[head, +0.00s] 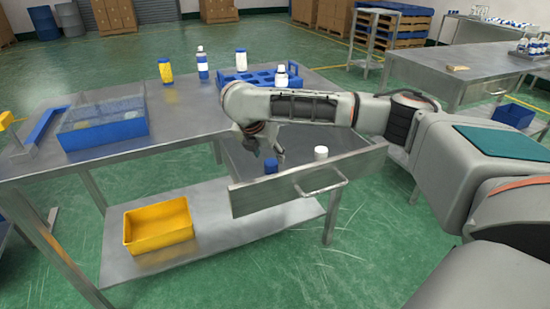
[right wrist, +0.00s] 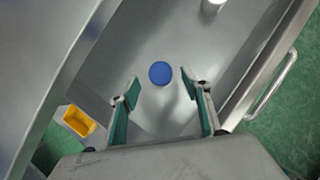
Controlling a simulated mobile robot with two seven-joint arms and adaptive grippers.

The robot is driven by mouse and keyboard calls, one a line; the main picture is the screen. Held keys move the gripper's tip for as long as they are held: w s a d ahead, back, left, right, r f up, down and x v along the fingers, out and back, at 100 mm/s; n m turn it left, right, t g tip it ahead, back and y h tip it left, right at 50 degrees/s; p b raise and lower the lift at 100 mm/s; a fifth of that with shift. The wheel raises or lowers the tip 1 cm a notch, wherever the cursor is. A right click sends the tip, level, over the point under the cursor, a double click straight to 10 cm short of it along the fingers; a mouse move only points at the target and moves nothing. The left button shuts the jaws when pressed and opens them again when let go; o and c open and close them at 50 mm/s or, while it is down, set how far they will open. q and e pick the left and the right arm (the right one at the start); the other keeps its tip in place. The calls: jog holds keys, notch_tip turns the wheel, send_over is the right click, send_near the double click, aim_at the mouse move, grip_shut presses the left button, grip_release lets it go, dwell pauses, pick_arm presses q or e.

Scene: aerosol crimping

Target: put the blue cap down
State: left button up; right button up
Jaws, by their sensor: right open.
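The blue cap (head: 271,166) lies on the floor of the open metal drawer (head: 300,182). In the right wrist view the blue cap (right wrist: 160,72) sits beyond and between my right gripper's fingertips, apart from both. My right gripper (head: 266,150) is over the drawer, above the cap. In the right wrist view its two green-padded fingers (right wrist: 163,87) are spread with nothing between them. My left gripper is not in view.
A white cap (head: 321,153) stands in the drawer to the right; it also shows in the right wrist view (right wrist: 212,6). A blue rack (head: 245,77), several bottles and a blue-rimmed bin (head: 105,137) are on the table. A yellow bin (head: 158,234) is on the lower shelf.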

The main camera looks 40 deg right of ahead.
jog(key=p+v, duration=0.3)
jog(key=v, duration=0.3)
jog(key=shift+s+a+r, duration=0.15)
jog(key=shift+r, duration=0.1)
jog(key=shift+a, duration=0.1)
